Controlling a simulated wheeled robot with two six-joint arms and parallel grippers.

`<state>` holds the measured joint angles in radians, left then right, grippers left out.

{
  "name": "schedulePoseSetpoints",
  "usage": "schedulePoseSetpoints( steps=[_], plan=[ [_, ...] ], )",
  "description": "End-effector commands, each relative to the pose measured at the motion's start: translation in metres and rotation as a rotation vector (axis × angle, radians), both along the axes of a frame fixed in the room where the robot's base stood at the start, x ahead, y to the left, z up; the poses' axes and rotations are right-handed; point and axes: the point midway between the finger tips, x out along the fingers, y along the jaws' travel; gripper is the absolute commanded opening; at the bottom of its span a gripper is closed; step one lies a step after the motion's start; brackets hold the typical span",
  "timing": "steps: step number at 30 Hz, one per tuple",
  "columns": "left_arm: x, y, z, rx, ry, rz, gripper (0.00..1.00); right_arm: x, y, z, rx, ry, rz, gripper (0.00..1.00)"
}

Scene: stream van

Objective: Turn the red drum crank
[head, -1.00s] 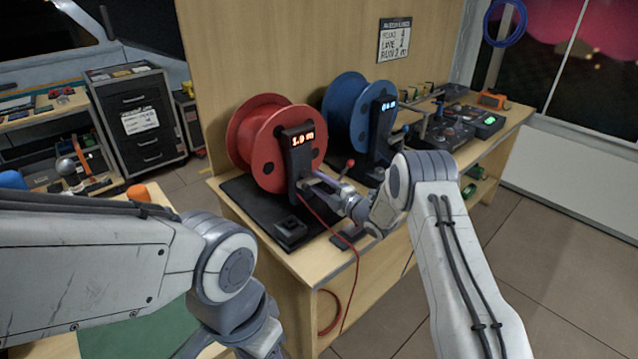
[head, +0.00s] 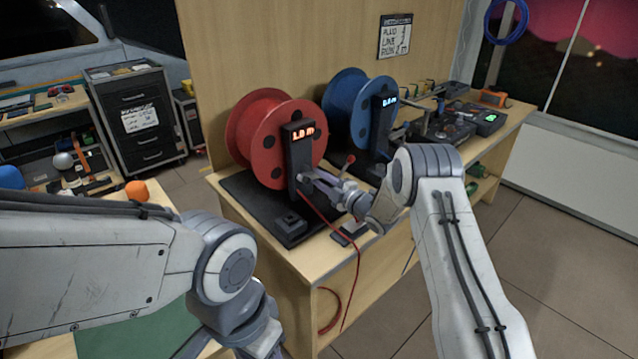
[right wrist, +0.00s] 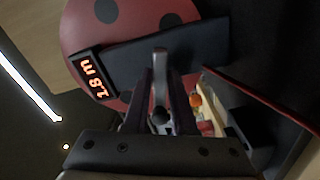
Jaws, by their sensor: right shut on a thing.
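The red drum (head: 262,135) stands upright on a black base at the near end of the bench. A dark post with a lit readout (head: 303,133) is at its front; the readout looks like 1.8 m in the right wrist view (right wrist: 92,79). My right gripper (head: 312,180) is at the post's front, its fingers shut on the crank. The crank's grey arm (right wrist: 160,68) shows between the fingers in the right wrist view; the rest is hidden by the gripper. My left arm crosses the lower left of the head view; its fingertips are out of frame.
A blue drum (head: 352,100) with its own post stands behind the red one. A small red-knobbed lever (head: 350,159) rises near my right wrist. A red cable (head: 345,237) hangs over the bench's front edge. Floor to the right is clear.

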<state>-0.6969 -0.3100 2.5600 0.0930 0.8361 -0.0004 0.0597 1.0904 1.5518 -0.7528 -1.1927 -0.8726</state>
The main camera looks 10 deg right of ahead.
Motion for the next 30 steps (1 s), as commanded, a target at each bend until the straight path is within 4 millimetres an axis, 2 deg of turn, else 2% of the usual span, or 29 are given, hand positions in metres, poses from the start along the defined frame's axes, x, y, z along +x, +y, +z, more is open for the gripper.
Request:
schedulePoseSetpoints(
  steps=[3, 15, 30],
  plan=[
    [0.000, 0.000, -0.010, 0.000, 0.000, 0.000, 0.50, 0.000, -0.001, -0.004, 0.073, 0.055, -0.001, 0.00],
    [0.000, 0.000, -0.022, 0.000, 0.000, 0.000, 0.50, 0.000, -0.001, -0.002, 0.271, 0.199, -0.001, 0.00],
    [0.000, 0.000, -0.025, 0.000, 0.000, 0.000, 0.50, -0.001, 0.000, -0.001, 0.333, 0.246, 0.000, 0.00]
  ],
)
